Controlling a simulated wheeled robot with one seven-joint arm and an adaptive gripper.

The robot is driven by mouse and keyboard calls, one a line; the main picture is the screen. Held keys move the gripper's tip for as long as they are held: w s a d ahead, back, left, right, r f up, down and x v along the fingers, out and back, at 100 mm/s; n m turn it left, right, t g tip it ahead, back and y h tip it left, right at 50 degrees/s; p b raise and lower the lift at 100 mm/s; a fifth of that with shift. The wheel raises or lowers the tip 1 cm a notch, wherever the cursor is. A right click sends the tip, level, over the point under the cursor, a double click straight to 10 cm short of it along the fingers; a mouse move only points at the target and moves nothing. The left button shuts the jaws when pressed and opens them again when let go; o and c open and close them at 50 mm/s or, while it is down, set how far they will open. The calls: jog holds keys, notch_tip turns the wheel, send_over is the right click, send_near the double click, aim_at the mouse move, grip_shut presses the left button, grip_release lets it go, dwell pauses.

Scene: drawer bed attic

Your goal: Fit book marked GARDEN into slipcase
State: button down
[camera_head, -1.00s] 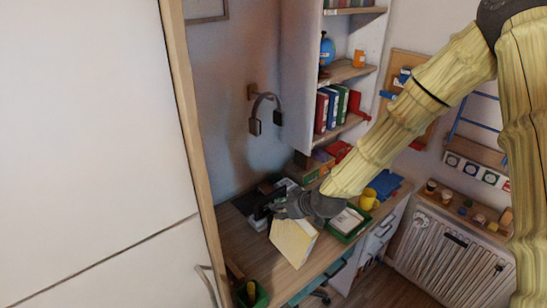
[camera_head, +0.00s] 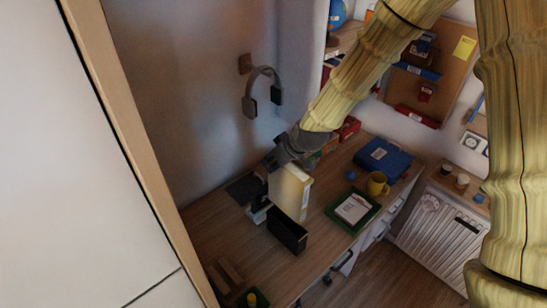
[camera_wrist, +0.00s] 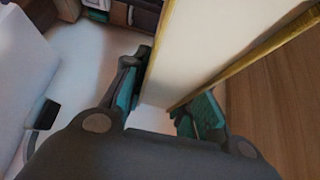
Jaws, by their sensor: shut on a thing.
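My gripper (camera_head: 281,158) is shut on a pale cream book with yellow edges (camera_head: 290,190). It holds the book roughly upright at its upper end, over the desk. In the wrist view the two teal-padded fingers (camera_wrist: 168,100) stand on either side of the book (camera_wrist: 225,45). No marking on the book is readable. A black open-topped box, seemingly the slipcase (camera_head: 288,232), stands on the desk in front of and below the book. The book is behind its opening, not visibly inside; whether they touch I cannot tell.
The wooden desk (camera_head: 325,248) also holds a green tray with a white card (camera_head: 353,209), a yellow mug (camera_head: 377,183) and a blue binder (camera_head: 383,158). Headphones (camera_head: 262,90) hang on the wall behind. A tall white panel (camera_head: 60,160) fills the left.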

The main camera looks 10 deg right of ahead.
jog(key=shift+s+d+r, duration=0.1)
jog(key=shift+d+r, duration=0.1)
jog(key=shift+d, duration=0.05)
